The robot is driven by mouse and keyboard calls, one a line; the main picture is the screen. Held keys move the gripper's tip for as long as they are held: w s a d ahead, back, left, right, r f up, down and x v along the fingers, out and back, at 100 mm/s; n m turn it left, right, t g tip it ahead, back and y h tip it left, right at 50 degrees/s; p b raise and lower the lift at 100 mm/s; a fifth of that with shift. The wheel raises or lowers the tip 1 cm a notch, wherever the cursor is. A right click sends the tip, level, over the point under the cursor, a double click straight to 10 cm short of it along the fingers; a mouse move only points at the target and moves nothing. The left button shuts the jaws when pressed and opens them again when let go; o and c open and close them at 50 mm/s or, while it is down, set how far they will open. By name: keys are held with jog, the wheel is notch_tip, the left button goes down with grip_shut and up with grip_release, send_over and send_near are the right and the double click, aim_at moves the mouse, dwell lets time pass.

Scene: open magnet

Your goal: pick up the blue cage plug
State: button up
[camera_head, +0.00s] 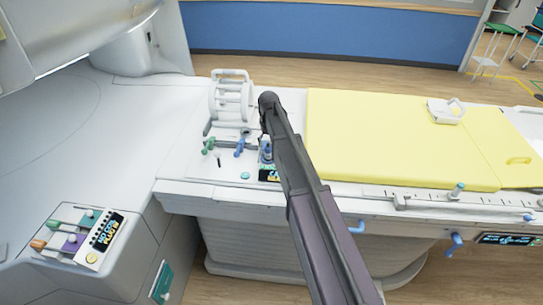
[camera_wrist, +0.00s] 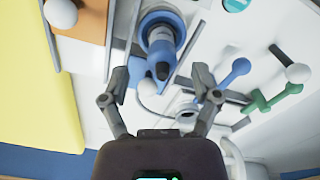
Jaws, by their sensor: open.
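A blue plug with a grey cylindrical body and a round blue collar (camera_wrist: 162,38) shows at the top centre of the wrist view. I take it as the blue cage plug, and its blue tapered end points down toward my gripper. In the head view its grey-blue body (camera_head: 266,149) shows just left of my dark arm. My gripper (camera_wrist: 160,84) is open, with one finger on each side of the plug's lower end and nothing clasped. Whether a finger touches the plug cannot be told. In the head view my arm hides the gripper.
A yellow pad (camera_head: 390,135) covers the bench to the right.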

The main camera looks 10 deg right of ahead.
aim_at(268, 158)
jog(key=shift+f, duration=0.1)
jog(key=shift+a+f+b, duration=0.15)
jog(key=shift+f+b, duration=2.4)
jog(key=shift+b, duration=0.05)
grip_shut()
